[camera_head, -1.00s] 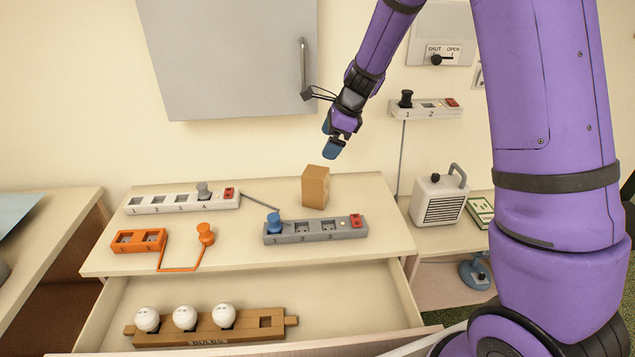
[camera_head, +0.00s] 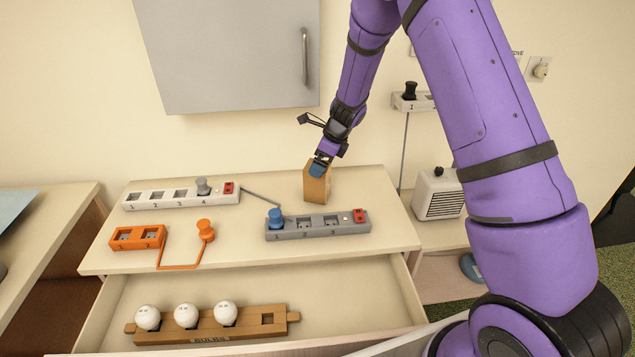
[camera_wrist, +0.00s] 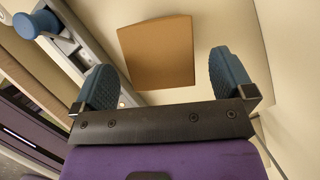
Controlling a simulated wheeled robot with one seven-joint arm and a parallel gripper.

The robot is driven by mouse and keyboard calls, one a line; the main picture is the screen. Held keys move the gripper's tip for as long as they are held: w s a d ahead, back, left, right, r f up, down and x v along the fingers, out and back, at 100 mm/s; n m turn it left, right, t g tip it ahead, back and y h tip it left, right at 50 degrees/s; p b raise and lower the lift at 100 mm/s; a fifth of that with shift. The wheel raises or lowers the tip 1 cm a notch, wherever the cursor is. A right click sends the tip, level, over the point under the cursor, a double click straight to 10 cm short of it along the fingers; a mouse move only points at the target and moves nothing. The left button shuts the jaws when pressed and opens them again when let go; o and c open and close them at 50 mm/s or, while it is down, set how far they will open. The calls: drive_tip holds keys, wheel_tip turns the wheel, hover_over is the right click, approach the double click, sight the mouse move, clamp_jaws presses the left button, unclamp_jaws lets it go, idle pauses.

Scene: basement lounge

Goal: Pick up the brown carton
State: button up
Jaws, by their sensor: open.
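The brown carton (camera_head: 316,187) stands upright on the dresser top, near its back edge, behind the grey power strip. My gripper (camera_head: 319,168) is at the carton's upper part in the head view, and one blue fingertip covers some of it. In the wrist view the carton (camera_wrist: 156,52) shows ahead, between the lines of the two blue fingers. My gripper (camera_wrist: 164,82) is open there, with nothing between its fingertips. Whether a finger touches the carton cannot be told.
The grey power strip (camera_head: 318,226) with a blue plug (camera_head: 275,217) lies in front of the carton. A white strip (camera_head: 170,196) and an orange strip (camera_head: 137,238) lie left. The open drawer (camera_head: 350,290) holds a wooden rack (camera_head: 255,322). A white heater (camera_head: 437,196) stands right.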

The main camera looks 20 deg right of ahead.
sight(317, 182)
drive_tip(key=x, duration=0.5)
drive_tip(key=c, duration=1)
drive_tip(key=shift+r, duration=0.1)
